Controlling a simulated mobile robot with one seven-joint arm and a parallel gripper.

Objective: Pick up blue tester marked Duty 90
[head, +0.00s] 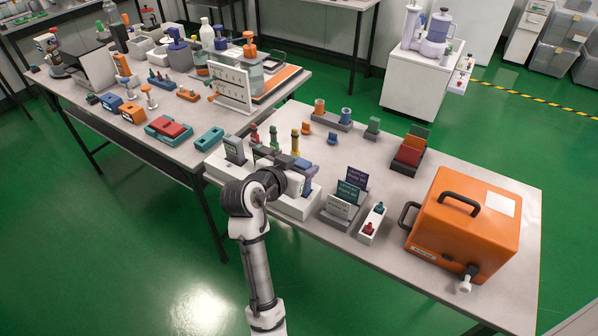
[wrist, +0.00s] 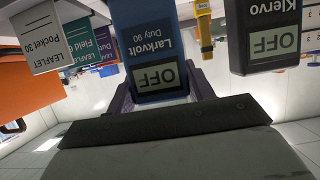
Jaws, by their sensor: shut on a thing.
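The blue tester (wrist: 150,40) fills the middle of the wrist view, which is upside down. In the head view my gripper (head: 290,163) is over the white stand (head: 298,207) on the right table. My arm and gripper hide much of the tester and stand there, so I cannot tell whether the tester touches the stand.
A dark Klervo tester (wrist: 265,35) stands close beside the blue one, with a yellow tool (wrist: 204,30) between and behind. A leaflet rack (head: 343,222) and an orange case (head: 465,230) stand to the right.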

